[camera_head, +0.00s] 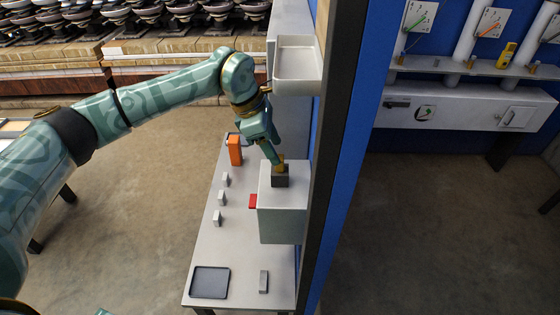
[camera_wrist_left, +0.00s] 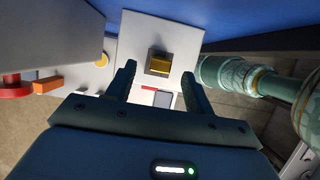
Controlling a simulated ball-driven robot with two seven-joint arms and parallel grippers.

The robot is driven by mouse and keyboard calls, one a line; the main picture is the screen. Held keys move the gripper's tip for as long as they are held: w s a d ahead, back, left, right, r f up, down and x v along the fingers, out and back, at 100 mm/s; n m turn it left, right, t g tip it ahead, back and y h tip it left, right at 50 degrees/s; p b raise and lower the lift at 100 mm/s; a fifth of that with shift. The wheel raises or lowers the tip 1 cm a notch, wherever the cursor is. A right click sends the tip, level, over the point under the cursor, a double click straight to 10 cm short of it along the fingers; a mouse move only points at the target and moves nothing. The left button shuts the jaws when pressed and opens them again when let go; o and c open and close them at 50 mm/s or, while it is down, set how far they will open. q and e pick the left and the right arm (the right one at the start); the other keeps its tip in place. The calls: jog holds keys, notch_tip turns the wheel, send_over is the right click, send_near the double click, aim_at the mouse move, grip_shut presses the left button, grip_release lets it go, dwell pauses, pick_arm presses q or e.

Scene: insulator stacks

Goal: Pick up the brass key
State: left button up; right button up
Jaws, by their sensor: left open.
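A small gold block that looks like the brass key (camera_wrist_left: 158,63) sits in a dark square holder on top of a pale box. The pale box (camera_head: 283,222) stands on a narrow table, and the dark holder (camera_head: 280,181) shows on its top in the head view. A gold part shows there just above the holder, close to my left gripper (camera_head: 279,160). In the left wrist view my left gripper (camera_wrist_left: 158,82) is open and empty, with the gold block just beyond the gap between its fingers. I cannot tell whether the fingers touch it. My right gripper is not in view.
The table (camera_head: 237,262) also bears an orange block (camera_head: 235,150), several small grey blocks and a dark tray (camera_head: 210,281). A red tab (camera_head: 253,201) sticks out of the box's left side. A blue partition (camera_head: 352,150) rises close on the right. A white bin (camera_head: 297,62) hangs above.

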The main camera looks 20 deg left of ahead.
pick_arm(q)
jog(key=p+x, duration=0.1)
jog(key=x, duration=0.3)
jog(key=shift+d+f, duration=0.15)
jog(key=shift+f, duration=0.1)
jog(key=c, duration=1.1)
jog(key=shift+r, duration=0.2)
jog(key=r+b, duration=0.1)
jog(key=r, duration=0.1)
jog(key=r+b, duration=0.1)
jog(key=r, duration=0.1)
jog(key=a+r, duration=0.1)
jog(key=r, duration=0.1)
jog(key=shift+r+b, duration=0.25)
jog(key=shift+b, duration=0.15)
jog(key=s+a+b, duration=0.2)
jog(key=a, duration=0.6)
jog(key=s+a+b, duration=0.2)
jog(key=s+a, duration=0.1)
jog(key=a, duration=0.5)
notch_tip(320, 180, up, 6)
jog(key=p, duration=0.7)
jog(key=shift+a, duration=0.15)
jog(key=shift+r, duration=0.1)
